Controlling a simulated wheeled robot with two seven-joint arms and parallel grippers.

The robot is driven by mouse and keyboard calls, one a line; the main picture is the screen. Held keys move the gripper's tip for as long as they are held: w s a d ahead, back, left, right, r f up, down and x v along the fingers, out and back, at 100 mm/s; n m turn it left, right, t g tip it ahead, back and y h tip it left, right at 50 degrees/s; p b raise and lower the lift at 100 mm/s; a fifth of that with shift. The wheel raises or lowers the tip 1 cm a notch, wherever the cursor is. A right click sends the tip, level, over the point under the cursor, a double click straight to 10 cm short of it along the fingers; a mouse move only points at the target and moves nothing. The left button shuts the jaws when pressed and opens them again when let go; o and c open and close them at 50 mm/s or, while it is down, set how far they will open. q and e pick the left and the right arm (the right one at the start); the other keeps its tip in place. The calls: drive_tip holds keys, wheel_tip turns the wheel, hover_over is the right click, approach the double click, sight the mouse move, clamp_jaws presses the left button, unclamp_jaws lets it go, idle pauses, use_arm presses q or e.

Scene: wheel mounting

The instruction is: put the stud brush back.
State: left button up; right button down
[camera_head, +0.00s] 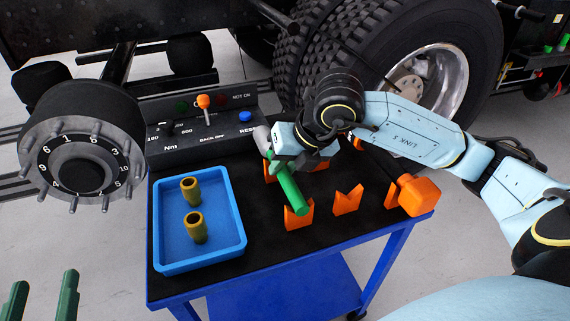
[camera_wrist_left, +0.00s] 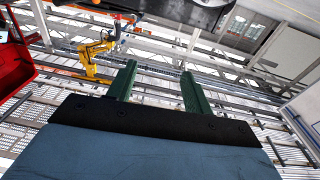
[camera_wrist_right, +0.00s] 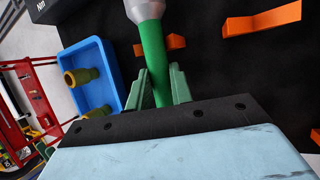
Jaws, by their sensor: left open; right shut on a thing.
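The stud brush has a green handle (camera_head: 289,190) and a grey head (camera_head: 262,139). My right gripper (camera_head: 277,163) is shut on the green handle, and the brush is held tilted over the cart top beside the orange cradles. In the right wrist view the handle (camera_wrist_right: 152,55) lies between the green fingers (camera_wrist_right: 158,88), with the grey head (camera_wrist_right: 142,9) at the top edge. An orange cradle (camera_head: 298,216) stands near the handle's lower end; whether they touch is unclear. Another cradle (camera_head: 347,201) stands to its right. My left gripper (camera_head: 42,296) is open and empty at the lower left, away from the cart.
A blue tray (camera_head: 238,247) with two brass-coloured sockets (camera_head: 196,228) is on the cart's left. A control box (camera_head: 205,120) stands at the back. An orange block-shaped object (camera_head: 418,195) sits at the right edge. A studded hub (camera_head: 82,150) is at left, large tyres (camera_head: 365,50) behind.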

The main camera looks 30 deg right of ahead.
drive_tip(key=c, duration=1.2)
unclamp_jaws()
drive_tip(key=shift+c, duration=0.2)
drive_tip(key=shift+f, duration=0.1)
drive_tip(key=shift+f, duration=0.1)
drive_tip(key=shift+s+d+r, duration=0.1)
drive_tip(key=shift+r, duration=0.15)
use_arm(q)
drive_tip(key=s+a+f+g+y+p, duration=0.4)
drive_tip(key=s+f+g, duration=0.6)
drive_tip(key=f, duration=0.5)
drive_tip(key=a+g, duration=0.2)
drive_tip(key=shift+s+n+g+p, duration=0.15)
drive_tip(key=shift+n+g+p, duration=0.15)
drive_tip(key=shift+n+p, duration=0.1)
use_arm(e)
drive_tip(key=v, duration=1.2)
drive_tip(key=shift+s+a+r, duration=0.2)
drive_tip(key=shift+s+r, duration=0.1)
drive_tip(key=shift+r, duration=0.05)
use_arm(q)
drive_tip(key=shift+f, duration=0.15)
use_arm(e)
drive_tip(key=shift+r, duration=0.1)
